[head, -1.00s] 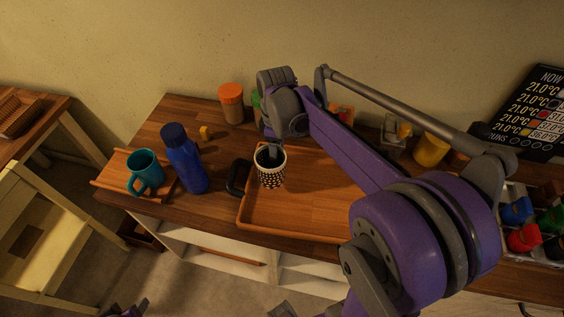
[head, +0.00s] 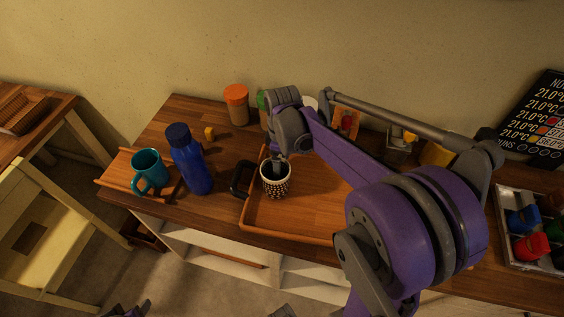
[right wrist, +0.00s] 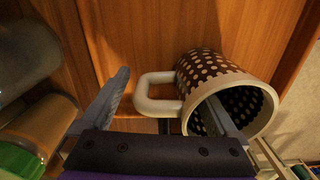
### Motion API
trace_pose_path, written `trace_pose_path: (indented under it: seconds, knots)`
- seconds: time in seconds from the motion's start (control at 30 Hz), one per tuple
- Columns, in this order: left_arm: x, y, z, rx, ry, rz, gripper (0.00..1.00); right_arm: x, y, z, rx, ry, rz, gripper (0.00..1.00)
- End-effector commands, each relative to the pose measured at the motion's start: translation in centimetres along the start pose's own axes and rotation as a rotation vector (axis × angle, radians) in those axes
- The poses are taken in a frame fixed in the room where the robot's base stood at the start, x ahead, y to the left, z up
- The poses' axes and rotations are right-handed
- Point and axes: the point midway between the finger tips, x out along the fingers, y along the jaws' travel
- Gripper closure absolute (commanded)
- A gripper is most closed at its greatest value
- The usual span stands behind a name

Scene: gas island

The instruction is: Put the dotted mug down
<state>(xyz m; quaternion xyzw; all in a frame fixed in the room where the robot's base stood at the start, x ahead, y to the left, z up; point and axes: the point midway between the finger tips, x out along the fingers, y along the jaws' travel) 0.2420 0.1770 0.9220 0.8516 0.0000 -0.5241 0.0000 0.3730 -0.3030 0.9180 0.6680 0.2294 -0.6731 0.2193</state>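The dotted mug (head: 276,182), black and white with a white rim, stands upright at the left part of the wooden tray (head: 300,232) and appears to rest on it. My right gripper (head: 278,165) is over its mouth. In the right wrist view, the mug (right wrist: 207,72) shows its white handle between my spread fingers (right wrist: 165,88). One finger reaches inside the mug; the other is outside, apart from the handle. The gripper looks open. My left gripper is not clearly visible.
A black handle-like object (head: 241,178) sits at the tray's left edge. A blue bottle (head: 190,160) and a teal mug (head: 150,170) on a small board stand further left. An orange-lidded jar (head: 237,105) is behind. The tray's middle is clear.

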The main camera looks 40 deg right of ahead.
Motion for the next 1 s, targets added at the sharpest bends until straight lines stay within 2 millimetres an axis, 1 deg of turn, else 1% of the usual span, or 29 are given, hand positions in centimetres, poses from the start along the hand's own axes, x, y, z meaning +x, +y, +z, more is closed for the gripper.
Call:
trace_pose_path:
  seconds: [0.2,0.33,0.47,0.7,0.83,0.9,1.0]
  knots:
    - [-0.1,0.0,-0.1,0.000,0.001,0.000,0.50,-0.2,0.0,0.0,0.000,0.000,0.000,0.05]
    - [-0.3,0.0,-0.3,0.000,0.003,0.000,0.50,-1.2,0.0,0.0,0.000,0.000,0.000,0.05]
    - [-0.6,0.0,-0.6,0.000,0.004,0.000,0.50,-3.7,0.0,0.0,0.001,0.000,0.000,0.05]
    - [-1.0,0.0,-1.0,0.000,0.008,0.000,0.50,-8.9,0.0,0.0,0.001,0.000,0.000,0.05]
    - [-1.1,0.0,-1.1,0.000,0.009,0.000,0.50,-10.9,0.0,0.0,0.001,0.000,0.000,0.05]
    - [-1.2,0.0,-1.1,0.000,0.009,0.000,0.50,-11.6,0.0,0.0,0.000,0.000,0.000,0.05]
    - [-1.2,0.0,-1.2,0.000,0.010,0.000,0.50,-12.2,0.0,0.0,0.000,0.000,0.000,0.05]
